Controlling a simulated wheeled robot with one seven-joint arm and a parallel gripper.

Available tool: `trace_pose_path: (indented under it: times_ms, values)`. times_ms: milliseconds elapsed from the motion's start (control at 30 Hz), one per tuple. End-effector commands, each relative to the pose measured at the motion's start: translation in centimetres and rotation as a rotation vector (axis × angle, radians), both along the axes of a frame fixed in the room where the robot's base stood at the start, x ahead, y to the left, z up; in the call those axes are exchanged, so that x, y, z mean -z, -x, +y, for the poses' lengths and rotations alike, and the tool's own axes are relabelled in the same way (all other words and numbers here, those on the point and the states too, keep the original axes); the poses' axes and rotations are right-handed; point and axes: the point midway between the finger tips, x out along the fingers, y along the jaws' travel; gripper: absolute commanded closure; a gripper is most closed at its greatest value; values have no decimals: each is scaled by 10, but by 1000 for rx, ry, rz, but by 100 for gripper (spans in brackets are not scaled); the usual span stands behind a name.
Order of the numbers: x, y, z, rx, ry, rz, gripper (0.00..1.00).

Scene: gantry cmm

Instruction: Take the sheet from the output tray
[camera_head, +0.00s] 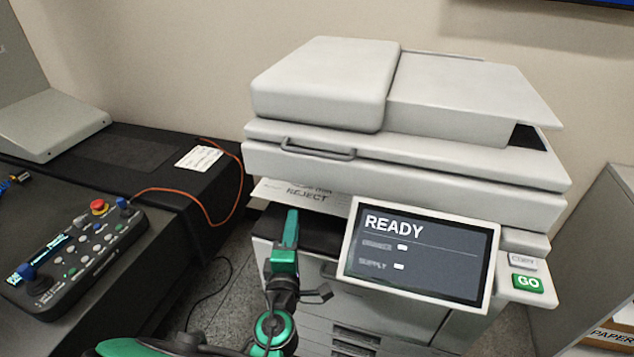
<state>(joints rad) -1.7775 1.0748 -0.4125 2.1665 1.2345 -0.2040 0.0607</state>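A white sheet (275,190) with the word "REJECT" on it lies in the output area under the scanner body of the printer (440,100). The sheet's far part is hidden under the printer's upper body. The dark output tray (322,238) shows below the sheet, beside the screen. My gripper (291,222), green, points up in the picture in front of this tray, its tip close to the sheet's front edge. I cannot tell whether it touches the sheet. I see the fingers nearly edge-on, so their opening does not show.
The tilted screen (420,251) reading "READY" stands close to the right of my gripper. A green GO button (527,283) is farther right. A control box (75,258) with a red knob sits on the dark table at left. An orange cable (190,200) runs beside it.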

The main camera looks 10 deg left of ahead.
Motion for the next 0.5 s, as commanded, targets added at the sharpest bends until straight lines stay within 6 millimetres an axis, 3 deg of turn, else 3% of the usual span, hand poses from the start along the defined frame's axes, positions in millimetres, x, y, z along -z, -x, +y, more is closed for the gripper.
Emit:
trace_pose_path:
  times_ms: [267, 500]
  values:
    - [-1, -21, 4, -1, 0, -1, 76]
    - [-2, -52, 9, 1, 0, -1, 76]
